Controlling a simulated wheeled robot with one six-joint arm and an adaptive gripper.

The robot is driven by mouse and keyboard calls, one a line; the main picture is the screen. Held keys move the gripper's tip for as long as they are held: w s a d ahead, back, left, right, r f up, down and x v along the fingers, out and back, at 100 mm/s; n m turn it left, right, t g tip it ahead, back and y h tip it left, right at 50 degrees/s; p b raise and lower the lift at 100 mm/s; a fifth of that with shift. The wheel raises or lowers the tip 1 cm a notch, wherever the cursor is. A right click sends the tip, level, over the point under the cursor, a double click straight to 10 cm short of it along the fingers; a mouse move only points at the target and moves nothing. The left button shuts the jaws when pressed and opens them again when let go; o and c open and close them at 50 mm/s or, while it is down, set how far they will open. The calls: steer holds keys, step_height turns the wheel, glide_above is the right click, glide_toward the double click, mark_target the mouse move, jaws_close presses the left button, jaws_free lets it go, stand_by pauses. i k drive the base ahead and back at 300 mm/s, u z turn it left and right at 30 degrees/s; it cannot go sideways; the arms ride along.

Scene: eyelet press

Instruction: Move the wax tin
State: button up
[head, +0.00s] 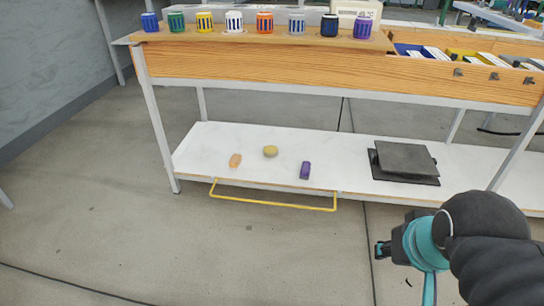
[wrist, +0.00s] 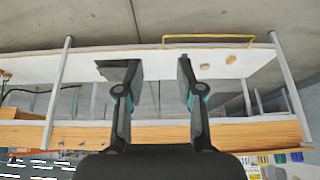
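The likely wax tin is a small, round, yellowish tin (head: 270,151) on the white lower shelf (head: 225,140) of the bench, between an orange block and a purple block. In the wrist view, which looks upside down, the tin (wrist: 204,67) sits just right of the right finger. My gripper (head: 383,250) is in front of the shelf at the lower right, well apart from the tin. Its two fingers (wrist: 156,72) are spread in the wrist view, with nothing between them. The purple block is not visible there, perhaps behind the right finger.
The orange block (head: 235,160) and purple block (head: 305,170) flank the tin. A dark flat stack (head: 404,160) lies right on the shelf. A yellow rail (head: 272,203) runs along the shelf's front.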

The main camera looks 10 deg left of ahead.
mark_target(270, 151)
steer(key=u, duration=2.4)
steer(key=i, duration=1.6)
steer(key=z, duration=2.95)
